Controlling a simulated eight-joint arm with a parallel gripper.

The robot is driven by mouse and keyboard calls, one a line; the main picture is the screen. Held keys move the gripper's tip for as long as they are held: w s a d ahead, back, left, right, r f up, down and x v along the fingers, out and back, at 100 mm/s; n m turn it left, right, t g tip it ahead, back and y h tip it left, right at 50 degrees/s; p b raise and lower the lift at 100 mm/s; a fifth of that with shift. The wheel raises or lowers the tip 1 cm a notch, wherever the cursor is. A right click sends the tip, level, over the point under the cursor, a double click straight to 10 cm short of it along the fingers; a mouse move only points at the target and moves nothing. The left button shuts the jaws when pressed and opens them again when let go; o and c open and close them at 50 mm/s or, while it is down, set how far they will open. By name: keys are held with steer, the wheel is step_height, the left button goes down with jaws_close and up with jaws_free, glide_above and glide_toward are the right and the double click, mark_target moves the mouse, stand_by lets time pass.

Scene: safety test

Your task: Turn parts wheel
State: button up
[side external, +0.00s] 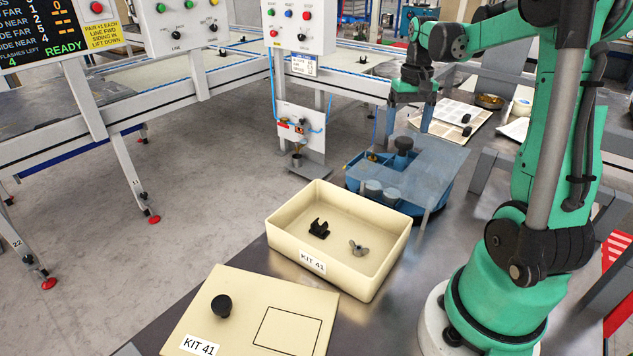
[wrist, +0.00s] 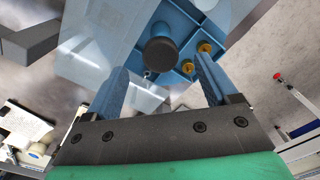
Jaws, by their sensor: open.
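The parts wheel (side external: 357,183) is a blue round unit with compartments, partly under a clear cover plate, on the dark bench. A dark knob (side external: 403,145) stands up from it towards the back. My gripper (side external: 408,131) points down just above the knob, with its blue fingers apart. In the wrist view, the round black knob top (wrist: 160,53) shows between and slightly beyond the open fingers of my gripper (wrist: 160,68). No contact is visible. Brass-coloured parts (wrist: 204,47) lie in a blue compartment beside the knob. Grey round parts (side external: 373,188) show at the wheel's near side.
A cream KIT 41 tray (side external: 290,238) holding a black clip (side external: 319,229) and a wing nut (side external: 358,248) stands in front of the wheel. A cream KIT 41 lid (side external: 240,290) with a black knob lies nearer. The clear cover (side external: 437,160) overhangs on the right.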

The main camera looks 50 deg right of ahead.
mark_target(401, 162)
steer(key=shift+f, duration=1.5)
jaws_close()
